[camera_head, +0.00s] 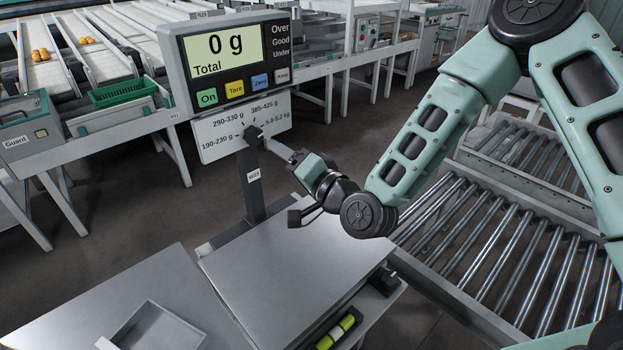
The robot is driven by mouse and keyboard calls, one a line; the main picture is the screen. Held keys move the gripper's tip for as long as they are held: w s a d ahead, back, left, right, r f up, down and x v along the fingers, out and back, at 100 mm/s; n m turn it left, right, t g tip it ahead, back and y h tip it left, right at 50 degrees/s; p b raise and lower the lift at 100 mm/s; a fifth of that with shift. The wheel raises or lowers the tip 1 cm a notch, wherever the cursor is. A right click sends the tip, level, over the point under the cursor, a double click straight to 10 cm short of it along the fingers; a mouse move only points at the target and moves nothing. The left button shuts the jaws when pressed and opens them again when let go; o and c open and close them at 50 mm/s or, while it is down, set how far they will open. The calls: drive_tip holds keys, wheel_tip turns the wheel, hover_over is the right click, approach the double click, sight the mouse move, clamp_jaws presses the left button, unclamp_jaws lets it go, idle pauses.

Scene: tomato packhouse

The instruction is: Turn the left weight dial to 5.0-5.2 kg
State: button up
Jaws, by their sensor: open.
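The weight dial (252,133) is a small dark knob on a white plate (212,145) under the scale's display. The plate is marked 190-230 g, 290-330 g, 385-425 g and 5.0-5.2 kg, the last at the right. Which mark the dial points to is too small to tell. My gripper (267,141) reaches in from the right with its fingers at the dial's right side. It is open. I cannot tell whether the fingers touch the knob or stand around it. Only one such dial shows.
The display (222,47) reads 0 g Total, with coloured buttons below. The bare steel weighing platform (300,265) lies below my gripper. A dark post (254,195) carries the display. A roller conveyor (480,235) is at the right, and a shallow tray (155,328) at the front left.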

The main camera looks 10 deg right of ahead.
drive_tip(key=v, duration=0.7)
drive_tip(key=shift+s+d+b, duration=0.15)
drive_tip(key=shift+s+b, duration=0.05)
drive_tip(key=shift+b, duration=0.25)
drive_tip(key=s+a+f+n+g+h+p, duration=0.2)
drive_tip(key=s+a+n+g+h, duration=0.1)
drive_tip(key=s+n+g, duration=0.6)
drive_tip(key=s+d+r+n+g+h+p, duration=0.1)
drive_tip(key=s+d+r+n+g+h, duration=0.1)
drive_tip(key=s, duration=0.5)
drive_tip(key=s+d+r+n+g+h+p, duration=0.1)
drive_tip(key=s+d+r+n+g+h, duration=0.1)
drive_tip(key=s+d+r+g+h, duration=0.2)
drive_tip(key=s+d+r, duration=0.2)
drive_tip(key=s+d, duration=0.1)
drive_tip(key=s, duration=0.1)
drive_tip(key=shift+d, duration=0.35)
